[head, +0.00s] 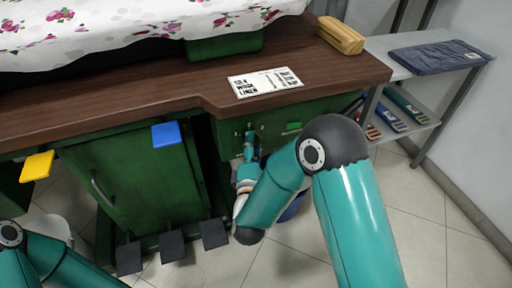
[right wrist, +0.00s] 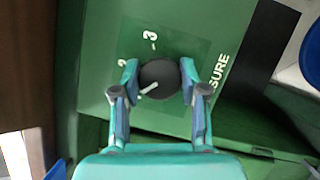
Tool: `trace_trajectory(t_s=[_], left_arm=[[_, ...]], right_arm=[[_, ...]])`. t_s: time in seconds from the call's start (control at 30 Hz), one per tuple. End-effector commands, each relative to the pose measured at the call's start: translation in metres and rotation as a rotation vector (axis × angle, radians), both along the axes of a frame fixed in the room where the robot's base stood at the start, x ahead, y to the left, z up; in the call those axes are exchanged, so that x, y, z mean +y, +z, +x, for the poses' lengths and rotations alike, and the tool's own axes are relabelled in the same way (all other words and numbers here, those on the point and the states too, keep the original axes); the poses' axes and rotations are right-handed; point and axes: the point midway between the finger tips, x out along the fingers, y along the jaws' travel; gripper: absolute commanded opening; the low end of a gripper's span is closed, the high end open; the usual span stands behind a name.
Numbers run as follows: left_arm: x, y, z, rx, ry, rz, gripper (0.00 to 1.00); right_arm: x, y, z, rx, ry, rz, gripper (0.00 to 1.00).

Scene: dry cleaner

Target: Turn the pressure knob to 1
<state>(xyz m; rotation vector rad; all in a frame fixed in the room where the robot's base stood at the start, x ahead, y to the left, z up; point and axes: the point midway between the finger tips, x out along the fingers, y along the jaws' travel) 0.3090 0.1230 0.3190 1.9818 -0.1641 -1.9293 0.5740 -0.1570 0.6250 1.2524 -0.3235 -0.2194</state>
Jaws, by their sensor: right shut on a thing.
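The dark round pressure knob (right wrist: 160,77) sits on a green panel (right wrist: 200,40) in the right wrist view. My right gripper (right wrist: 159,83) is shut on it, one finger on each side. The knob's white pointer mark aims to the lower left. A white 3 shows above the knob, and another mark at its upper left is partly covered by a finger. The letters SURE show at the right. In the head view my right gripper (head: 250,149) is at the green front under the wooden counter, and the knob is hard to make out there. My left gripper is out of view; only its arm shows.
A wooden counter (head: 140,92) overhangs the panel, with a printed sheet (head: 265,83) on it. A yellow pedal-like tab (head: 37,166) and a blue one (head: 166,134) stick out of the front. Several dark pedals (head: 172,246) stand near the floor. A metal shelf (head: 395,72) is at the right.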

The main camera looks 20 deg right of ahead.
Motion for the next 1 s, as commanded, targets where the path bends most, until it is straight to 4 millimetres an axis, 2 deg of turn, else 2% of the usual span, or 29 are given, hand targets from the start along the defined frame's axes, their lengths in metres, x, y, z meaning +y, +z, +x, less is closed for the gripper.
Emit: trace_trajectory(t_s=[0.03,0.4,0.93,0.97,1.0], left_arm=[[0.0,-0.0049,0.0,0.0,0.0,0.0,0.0],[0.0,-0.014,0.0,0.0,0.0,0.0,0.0],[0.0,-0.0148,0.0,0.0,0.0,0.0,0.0],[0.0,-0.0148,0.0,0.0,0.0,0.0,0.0],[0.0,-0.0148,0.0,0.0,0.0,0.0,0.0]], right_arm=[[0.0035,-0.0053,0.0006,0.006,0.012,-0.035,0.08],[0.0039,-0.0049,0.0002,0.003,0.015,-0.206,0.08],[0.0037,-0.0048,-0.0001,0.004,0.015,-0.234,0.08],[0.0037,-0.0048,-0.0001,0.004,0.015,-0.234,0.46],[0.0035,-0.0046,-0.0002,0.004,0.014,-0.233,0.53]])
